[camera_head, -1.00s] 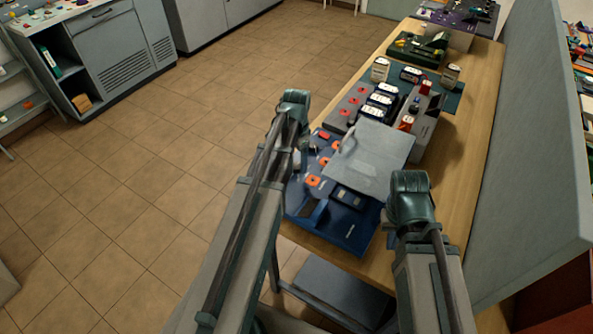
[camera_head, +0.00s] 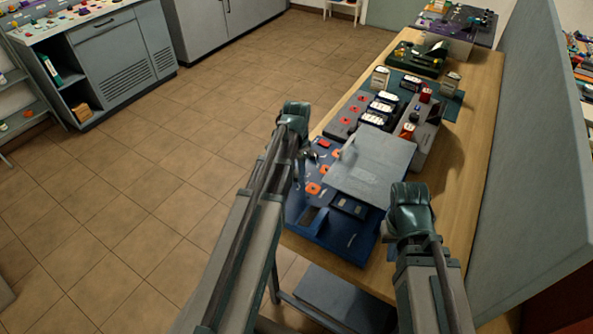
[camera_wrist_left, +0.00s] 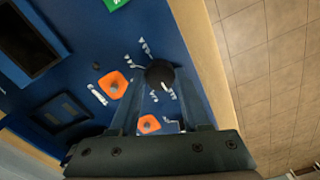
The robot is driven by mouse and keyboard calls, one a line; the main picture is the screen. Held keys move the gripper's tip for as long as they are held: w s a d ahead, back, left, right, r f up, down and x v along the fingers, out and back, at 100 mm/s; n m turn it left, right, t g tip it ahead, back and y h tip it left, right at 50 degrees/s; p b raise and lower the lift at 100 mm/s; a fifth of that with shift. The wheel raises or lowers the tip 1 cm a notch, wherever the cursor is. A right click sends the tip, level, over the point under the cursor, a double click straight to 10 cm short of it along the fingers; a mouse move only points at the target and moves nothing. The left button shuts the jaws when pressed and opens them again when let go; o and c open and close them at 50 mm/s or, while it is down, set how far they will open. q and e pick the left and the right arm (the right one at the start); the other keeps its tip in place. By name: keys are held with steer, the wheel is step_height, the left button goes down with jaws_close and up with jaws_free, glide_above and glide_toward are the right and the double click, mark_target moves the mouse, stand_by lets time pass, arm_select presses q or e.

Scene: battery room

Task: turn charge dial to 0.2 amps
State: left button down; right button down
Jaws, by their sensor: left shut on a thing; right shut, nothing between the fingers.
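The charge dial is a dark round knob (camera_wrist_left: 160,73) on the blue panel (camera_wrist_left: 190,60), ringed by small white markings too blurred to read. In the left wrist view my left gripper (camera_wrist_left: 158,88) is shut on this knob, its fingers reaching it from below. In the head view the left gripper (camera_head: 306,156) is at the left edge of the blue panel (camera_head: 345,240), partly hidden by its arm. My right gripper (camera_head: 390,232) is mostly hidden by its own arm, near the panel's right edge; it is shut and empty.
Orange pieces (camera_wrist_left: 115,85) sit on the panel near the dial. A grey raised plate (camera_head: 372,165) covers part of the panel. Other devices (camera_head: 385,103) stand farther along the wooden table (camera_head: 465,150). A grey partition (camera_head: 535,150) bounds the right; the floor at left is clear.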

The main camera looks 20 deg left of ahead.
arm_select(q)
steer(key=m, duration=0.8)
stand_by(0.4)
steer(key=shift+m, duration=0.5)
steer(key=shift+c, duration=1.8)
jaws_free()
